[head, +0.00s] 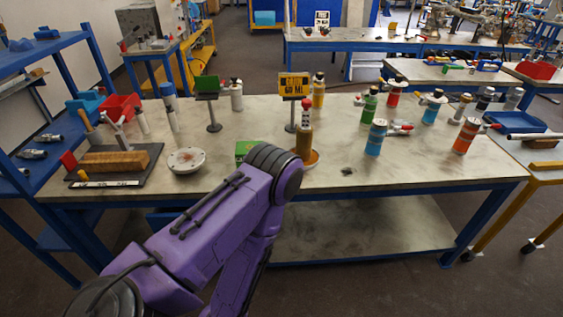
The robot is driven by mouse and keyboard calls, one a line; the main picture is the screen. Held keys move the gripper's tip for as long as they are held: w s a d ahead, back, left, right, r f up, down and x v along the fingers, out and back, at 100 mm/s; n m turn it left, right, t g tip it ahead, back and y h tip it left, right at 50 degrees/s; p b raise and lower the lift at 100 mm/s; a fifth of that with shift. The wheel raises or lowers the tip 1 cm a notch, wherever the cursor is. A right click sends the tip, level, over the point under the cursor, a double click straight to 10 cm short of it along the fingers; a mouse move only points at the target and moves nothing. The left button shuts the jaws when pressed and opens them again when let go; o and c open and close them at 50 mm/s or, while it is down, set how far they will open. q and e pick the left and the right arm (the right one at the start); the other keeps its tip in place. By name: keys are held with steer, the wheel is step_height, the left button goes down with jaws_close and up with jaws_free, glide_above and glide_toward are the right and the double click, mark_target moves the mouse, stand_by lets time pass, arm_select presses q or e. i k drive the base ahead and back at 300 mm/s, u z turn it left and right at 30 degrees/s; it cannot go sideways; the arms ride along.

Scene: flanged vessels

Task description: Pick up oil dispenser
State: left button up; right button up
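Several bottles and dispensers stand upright on the grey worktable (400,172); I cannot tell for sure which is the oil dispenser. A brown-yellow bottle with a red and white top (304,140) stands at the front middle, by an orange dish (313,158). A yellow bottle (318,92) stands behind it. Blue, green and orange bottles stand to the right, among them a blue one (375,138) and an orange one (466,136). A purple arm of mine rises in front of the table, its bend hiding part of the front edge. Neither of my grippers shows.
A dark board with a brown block (114,161), a white round dish (186,160) and a green box (244,149) are on the left half. Two small signs on stands, one yellow (294,85), rise mid-table. The front right tabletop is clear. Blue shelving (75,130) stands left.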

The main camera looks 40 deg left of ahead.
mark_target(304, 135)
steer(key=k, duration=0.3)
steer(key=u, duration=1.05)
